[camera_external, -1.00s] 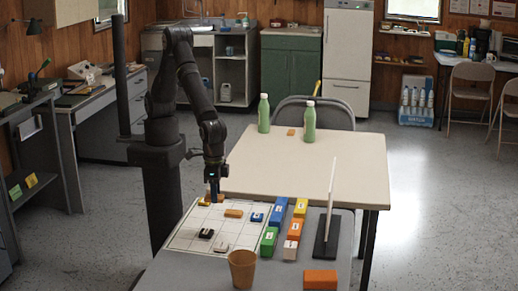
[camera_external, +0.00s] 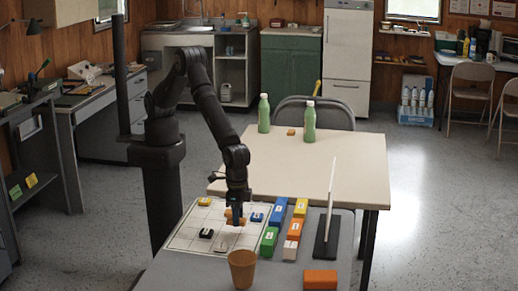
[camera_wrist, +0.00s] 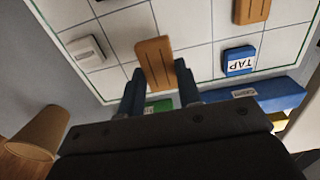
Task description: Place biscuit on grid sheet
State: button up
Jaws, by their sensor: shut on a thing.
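The biscuit (camera_external: 229,216) is a tan-orange oblong piece at my gripper (camera_external: 237,207), low over the middle of the grid sheet (camera_external: 183,238). In the wrist view the biscuit (camera_wrist: 154,62) lies between the two fingertips of my gripper (camera_wrist: 159,72), with the white gridded sheet (camera_wrist: 195,25) behind it. The fingers are shut on it. It has dark marks that I cannot read. Whether it touches the sheet is not clear.
On the sheet are a blue TAP block (camera_wrist: 238,61), a white piece (camera_wrist: 85,48), a black piece (camera_external: 206,233) and another orange piece (camera_external: 205,201). Coloured blocks (camera_external: 270,240) line its right edge. A brown cup (camera_external: 242,268) stands in front; an upright white panel (camera_external: 331,190) is right.

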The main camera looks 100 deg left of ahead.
jog(key=shift+f, duration=1.95)
jog(key=shift+f, duration=0.15)
jog(key=o, duration=0.9)
jog(key=shift+o, duration=0.2)
notch_tip(320, 180, up, 12)
jog(key=shift+r, duration=0.15)
